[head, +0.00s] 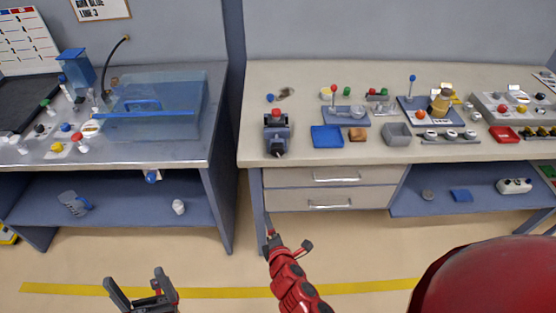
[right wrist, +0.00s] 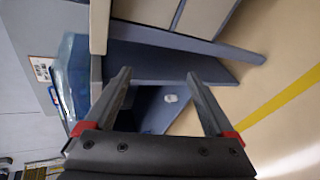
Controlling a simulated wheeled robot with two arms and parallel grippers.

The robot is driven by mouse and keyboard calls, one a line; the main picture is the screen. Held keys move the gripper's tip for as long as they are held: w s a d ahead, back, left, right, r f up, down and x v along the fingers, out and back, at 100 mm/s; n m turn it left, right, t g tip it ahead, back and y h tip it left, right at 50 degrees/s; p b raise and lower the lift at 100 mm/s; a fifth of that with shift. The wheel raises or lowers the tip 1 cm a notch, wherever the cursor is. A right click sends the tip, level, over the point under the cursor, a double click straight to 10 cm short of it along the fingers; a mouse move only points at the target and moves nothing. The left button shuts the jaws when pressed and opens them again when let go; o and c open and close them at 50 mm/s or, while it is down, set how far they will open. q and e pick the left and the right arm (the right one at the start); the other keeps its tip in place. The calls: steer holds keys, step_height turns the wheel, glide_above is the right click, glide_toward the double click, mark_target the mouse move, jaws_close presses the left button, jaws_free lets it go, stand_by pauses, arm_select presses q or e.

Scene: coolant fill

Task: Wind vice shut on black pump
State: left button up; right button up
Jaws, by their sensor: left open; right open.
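The vice (head: 277,138) is a small blue-grey block with dark parts, at the front left edge of the right bench in the head view. A red-topped piece (head: 276,114) shows at its top; whether this belongs to the black pump, and how far the jaws are apart, is too small to tell. A dark part sticks out at the vice's front. My left gripper (head: 134,280) is open and empty, low at the bottom left, well away from the vice. My right gripper (right wrist: 158,78) is open and empty in the right wrist view, and the vice is not seen there.
The right bench (head: 262,86) also holds a blue tray (head: 327,137), a grey bin (head: 397,134) and a red tray (head: 505,136). The left bench (head: 205,128) carries a clear blue box (head: 180,105). A gap separates the benches. The floor before them is clear, with a yellow line.

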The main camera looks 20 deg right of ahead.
step_height(320, 180, up, 3)
steer(key=w+d+n+t+h, duration=0.1)
steer(key=w+d+n+h, duration=0.1)
steer(key=n, duration=0.1)
steer(key=n+t+h, duration=0.2)
steer(key=n+t, duration=0.1)
glide_toward(277, 152)
steer(key=x, duration=1)
steer(key=shift+d+f, duration=0.1)
steer(key=shift+d, duration=0.05)
steer(key=shift+c, duration=0.3)
steer(key=c, duration=1.3)
steer(key=shift+f+m+b, duration=0.15)
steer(key=shift+m+b, duration=0.25)
steer(key=shift+m, duration=0.1)
steer(key=o, duration=1.4)
steer(key=shift+c, duration=0.2)
